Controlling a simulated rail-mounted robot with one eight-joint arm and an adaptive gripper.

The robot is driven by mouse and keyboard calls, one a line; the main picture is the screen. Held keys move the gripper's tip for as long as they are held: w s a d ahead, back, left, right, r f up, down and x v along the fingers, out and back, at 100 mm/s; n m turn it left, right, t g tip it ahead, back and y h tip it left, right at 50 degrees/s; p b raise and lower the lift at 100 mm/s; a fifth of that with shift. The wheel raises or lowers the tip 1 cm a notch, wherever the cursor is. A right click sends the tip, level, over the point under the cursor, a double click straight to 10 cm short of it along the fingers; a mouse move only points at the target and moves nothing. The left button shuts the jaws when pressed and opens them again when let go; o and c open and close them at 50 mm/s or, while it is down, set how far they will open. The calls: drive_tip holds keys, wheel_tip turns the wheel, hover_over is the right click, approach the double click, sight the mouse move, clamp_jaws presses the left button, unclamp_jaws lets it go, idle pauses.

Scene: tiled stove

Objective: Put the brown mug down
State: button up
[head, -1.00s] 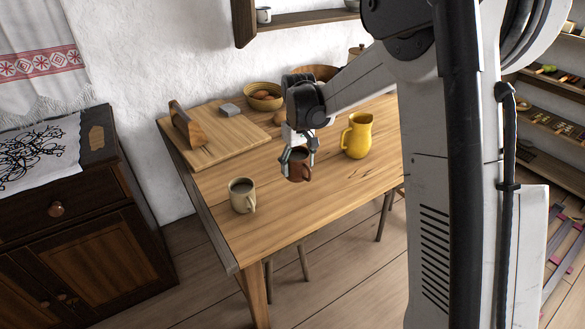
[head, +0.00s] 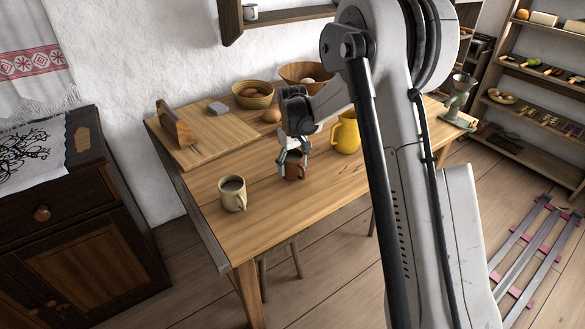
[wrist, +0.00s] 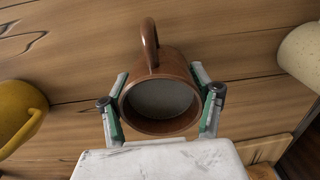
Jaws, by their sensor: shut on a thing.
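The brown mug (head: 295,171) is between the fingers of my gripper (head: 292,158), over the middle of the wooden table (head: 255,205). In the wrist view the gripper (wrist: 163,108) is shut on the mug (wrist: 160,122) from both sides. The mug's opening faces the camera, and its handle points to the top of that view. The inside looks grey. The mug is at or very near the tabletop; I cannot tell whether its base touches. The fingers hide part of it in the head view.
A cream mug (head: 233,194) stands to the left near the front edge. A yellow jug (head: 346,132) stands to the right, partly behind my arm. Bare wood lies in front.

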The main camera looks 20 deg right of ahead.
drive_tip(key=shift+f, duration=0.45)
drive_tip(key=shift+f, duration=0.2)
drive_tip(key=o, duration=1.4)
drive_tip(key=shift+r, duration=0.2)
